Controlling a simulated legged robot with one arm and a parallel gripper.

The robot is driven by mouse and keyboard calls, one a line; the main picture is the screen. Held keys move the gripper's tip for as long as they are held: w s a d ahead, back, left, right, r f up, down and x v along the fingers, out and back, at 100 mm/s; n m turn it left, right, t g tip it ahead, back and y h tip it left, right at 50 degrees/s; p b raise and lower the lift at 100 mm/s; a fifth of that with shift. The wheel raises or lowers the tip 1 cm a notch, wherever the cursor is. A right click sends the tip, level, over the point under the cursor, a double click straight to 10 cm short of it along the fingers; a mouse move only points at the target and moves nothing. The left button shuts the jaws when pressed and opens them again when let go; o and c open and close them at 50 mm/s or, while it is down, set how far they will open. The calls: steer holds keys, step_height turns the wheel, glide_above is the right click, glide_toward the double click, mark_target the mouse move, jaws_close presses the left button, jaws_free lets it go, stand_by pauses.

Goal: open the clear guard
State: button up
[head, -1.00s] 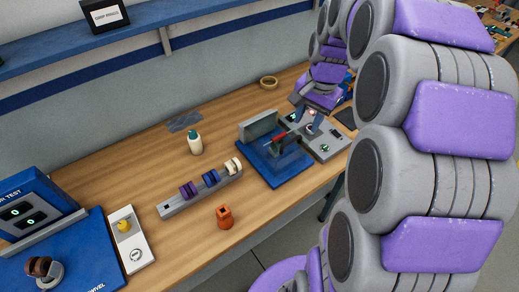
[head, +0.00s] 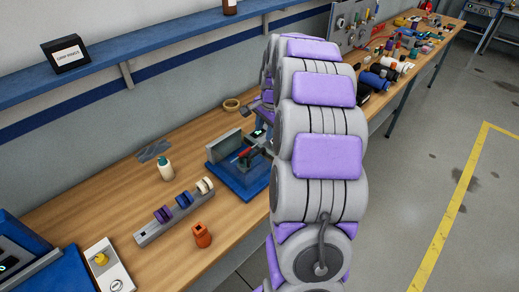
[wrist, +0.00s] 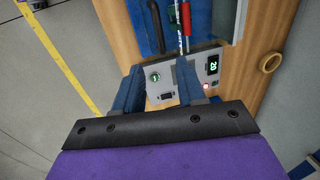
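The blue fixture base (head: 226,178) stands on the bench left of my arm in the head view, with a grey upright block (head: 224,144) and a red part (head: 243,155). I cannot make out the clear guard's outline on it. In the wrist view, the red part (wrist: 186,20) and a slim rod show at the top, beyond a grey control box (wrist: 205,72) with a lit display. My gripper (wrist: 160,78) is open, its two blue fingers apart over the box, with nothing seen between them. My arm hides the gripper in the head view.
A grey rack with coloured rings (head: 173,213), an orange part (head: 202,235) and a white bottle (head: 166,169) stand left of the fixture. A tape ring (head: 232,105) lies behind it. Many small items crowd the far bench. Open floor lies right.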

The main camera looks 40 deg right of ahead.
glide_above(257, 152)
steer(key=s+a, duration=0.1)
step_height(257, 152, down, 6)
steer(key=shift+a+f+b, duration=0.1)
steer(key=shift+b, duration=0.25)
steer(key=f, duration=0.1)
steer(key=d+f, duration=0.1)
steer(key=f, duration=0.1)
steer(key=shift+w+d+f, duration=0.2)
steer(key=shift+w+d, duration=0.1)
steer(key=shift+d+f, duration=0.15)
steer(key=shift+d, duration=0.15)
steer(key=shift+a, duration=0.5)
steer(key=shift+c, duration=0.3)
steer(key=shift+a+r, duration=0.2)
steer(key=shift+a, duration=0.3)
steer(key=shift+c, duration=1.4)
steer(key=shift+d, duration=0.1)
steer(key=c, duration=0.3)
steer(key=shift+d, duration=0.4)
jaws_close()
